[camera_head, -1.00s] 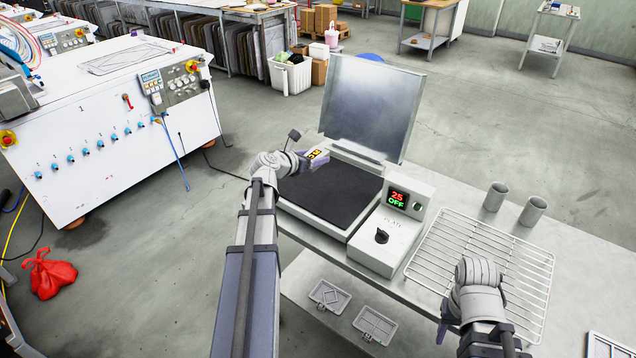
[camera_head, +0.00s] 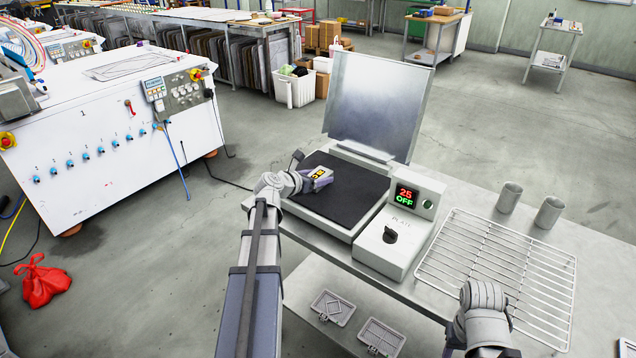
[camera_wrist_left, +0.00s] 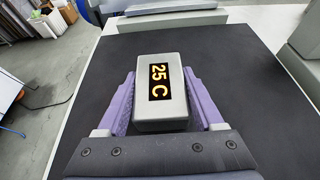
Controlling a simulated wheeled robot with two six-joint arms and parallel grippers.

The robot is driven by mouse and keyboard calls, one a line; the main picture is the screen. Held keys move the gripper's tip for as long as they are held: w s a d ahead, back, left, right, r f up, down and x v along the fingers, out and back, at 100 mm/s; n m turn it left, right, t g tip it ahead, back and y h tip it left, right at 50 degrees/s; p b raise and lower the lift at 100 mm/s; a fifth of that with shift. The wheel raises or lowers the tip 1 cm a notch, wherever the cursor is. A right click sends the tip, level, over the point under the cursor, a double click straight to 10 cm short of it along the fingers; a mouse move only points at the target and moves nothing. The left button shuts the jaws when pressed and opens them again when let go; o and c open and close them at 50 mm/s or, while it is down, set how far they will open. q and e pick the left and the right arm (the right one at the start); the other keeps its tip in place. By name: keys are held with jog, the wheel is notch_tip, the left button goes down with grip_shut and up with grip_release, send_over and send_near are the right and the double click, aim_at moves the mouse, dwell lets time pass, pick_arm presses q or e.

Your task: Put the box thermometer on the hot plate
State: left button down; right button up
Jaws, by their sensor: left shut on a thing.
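The box thermometer (camera_head: 319,173) is a small grey box with a yellow "25 C" display; it fills the middle of the left wrist view (camera_wrist_left: 160,92). My left gripper (camera_head: 312,181) is shut on it, with purple fingers (camera_wrist_left: 160,105) along both its sides. The box is over the black surface of the hot plate (camera_head: 350,193), near its left part; I cannot tell whether it touches. The hot plate's lid stands open behind, and its control box reads "25 OFF". My right gripper is not clearly visible; its wrist shows at the lower right.
A wire rack (camera_head: 500,262) lies on the bench right of the control box. Two grey cups (camera_head: 509,197) stand behind the rack. Most of the black surface is clear.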

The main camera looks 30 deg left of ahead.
pick_arm(q)
jog(key=shift+r, duration=0.1)
grip_release()
dwell(0.3)
jog(key=shift+r, duration=0.15)
jog(key=p+v, duration=0.4)
jog(key=v, duration=0.6)
jog(key=shift+s, duration=0.35)
jog(key=shift+s+r+p, duration=0.2)
jog(key=shift+s+p, duration=0.15)
jog(key=shift+s, duration=0.25)
jog(key=shift+a, duration=0.1)
